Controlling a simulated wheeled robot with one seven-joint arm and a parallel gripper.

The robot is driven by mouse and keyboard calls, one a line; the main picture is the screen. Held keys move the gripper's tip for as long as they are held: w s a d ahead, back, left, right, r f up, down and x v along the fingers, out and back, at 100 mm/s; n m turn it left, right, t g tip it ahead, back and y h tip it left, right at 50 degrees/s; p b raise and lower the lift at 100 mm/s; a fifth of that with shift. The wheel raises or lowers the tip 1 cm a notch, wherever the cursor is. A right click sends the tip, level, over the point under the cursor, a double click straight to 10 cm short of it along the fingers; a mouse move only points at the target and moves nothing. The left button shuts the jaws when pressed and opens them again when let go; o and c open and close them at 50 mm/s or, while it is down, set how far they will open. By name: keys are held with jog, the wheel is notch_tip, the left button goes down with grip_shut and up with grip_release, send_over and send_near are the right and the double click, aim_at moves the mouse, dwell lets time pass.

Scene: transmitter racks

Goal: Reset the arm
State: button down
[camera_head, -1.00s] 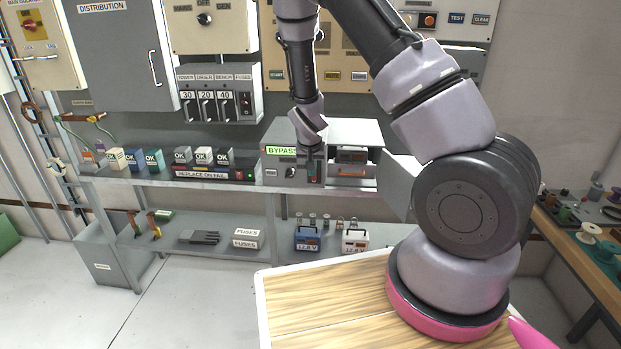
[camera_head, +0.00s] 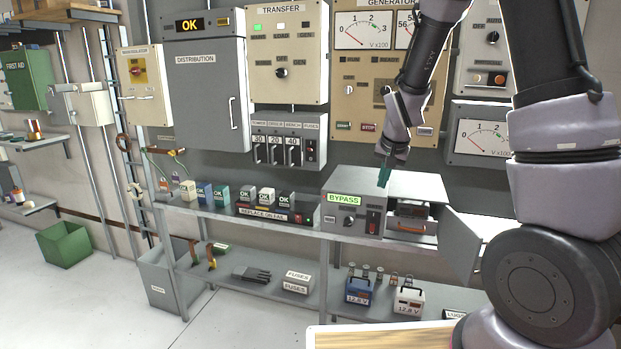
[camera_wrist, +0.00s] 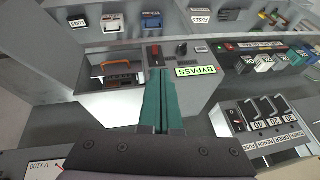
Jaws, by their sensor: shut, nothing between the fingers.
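My gripper (camera_head: 385,175) hangs fingers-down above the grey bypass box, in front of the generator panel. Its teal fingers are shut together with nothing between them; they also show in the wrist view (camera_wrist: 159,100). The bypass box (camera_head: 350,208) stands on the upper shelf with a green BYPASS label, a small knob and a red switch. Its right part is an open bay with an orange-handled unit (camera_head: 410,226), and a door (camera_head: 462,245) stands open to the right. The fingertips appear apart from the box in the wrist view.
The distribution cabinet (camera_head: 207,95), transfer panel (camera_head: 287,60) and generator panel (camera_head: 375,105) line the wall. Several OK-marked blocks (camera_head: 265,196) stand left on the shelf.

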jog(key=s+d+r+y, duration=0.1)
jog(key=s+r, duration=0.2)
jog(key=r, duration=0.3)
jog(key=s+d+r, duration=0.1)
jog(key=s+r, duration=0.3)
jog(key=r, duration=0.1)
jog(key=s+r+t, duration=0.1)
jog(key=s+r, duration=0.4)
jog(key=s, duration=0.4)
jog(key=s+d+r+t, duration=0.1)
jog(key=s+r, duration=0.5)
jog(key=s, duration=0.3)
jog(key=shift+r+n+y, duration=0.25)
jog(key=shift+n+y, duration=0.05)
jog(key=shift+y, duration=0.1)
jog(key=shift+d, duration=0.1)
